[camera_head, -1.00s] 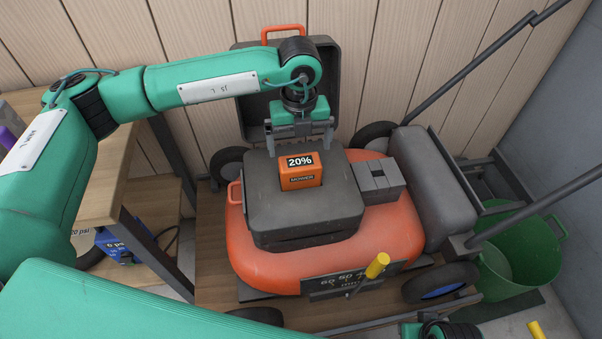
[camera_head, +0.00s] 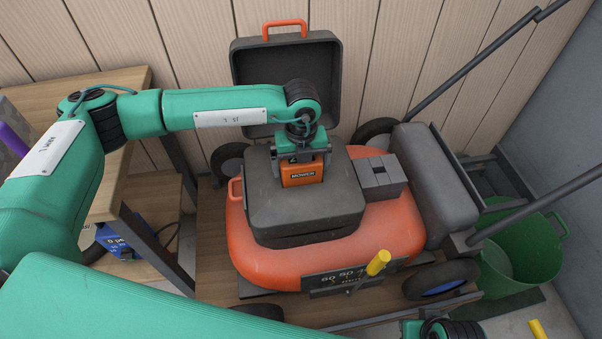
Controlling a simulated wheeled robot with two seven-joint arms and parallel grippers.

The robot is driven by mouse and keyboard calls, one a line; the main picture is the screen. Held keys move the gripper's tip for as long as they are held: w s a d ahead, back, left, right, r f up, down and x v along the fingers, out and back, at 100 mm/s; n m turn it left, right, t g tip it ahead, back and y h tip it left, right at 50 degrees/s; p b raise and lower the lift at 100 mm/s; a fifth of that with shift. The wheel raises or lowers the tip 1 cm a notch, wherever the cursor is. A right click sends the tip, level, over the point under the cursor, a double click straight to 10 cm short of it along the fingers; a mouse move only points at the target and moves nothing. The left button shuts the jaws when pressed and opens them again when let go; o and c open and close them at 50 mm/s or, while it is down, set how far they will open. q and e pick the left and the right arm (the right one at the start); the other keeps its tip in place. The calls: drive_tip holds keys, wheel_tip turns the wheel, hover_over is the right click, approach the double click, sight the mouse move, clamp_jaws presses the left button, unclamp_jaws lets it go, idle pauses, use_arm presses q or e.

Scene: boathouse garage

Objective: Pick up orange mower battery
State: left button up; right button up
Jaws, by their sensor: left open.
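The orange mower battery (camera_head: 301,175) stands in the dark grey housing on top of the orange mower (camera_head: 262,258). Its lower front with a dark label shows; its top and the "20%" display are hidden by my left gripper. My left gripper (camera_head: 301,167) is lowered over the battery from behind and above, open, with one finger at each side of it. I cannot tell whether the fingers touch it. The housing's lid (camera_head: 243,88) stands open behind. My right gripper is not clearly in view; only a bit of green arm shows at the bottom edge.
A wooden bench (camera_head: 106,203) stands at the left, with a blue device (camera_head: 121,242) beneath it. The mower's handle bars (camera_head: 470,68) rise at the right. A green bucket (camera_head: 522,252) stands on the floor at the right. A wooden wall is close behind the lid.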

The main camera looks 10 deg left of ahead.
use_arm(q)
drive_tip(key=c, duration=1.3)
drive_tip(key=shift+r, duration=0.1)
drive_tip(key=shift+c, duration=0.5)
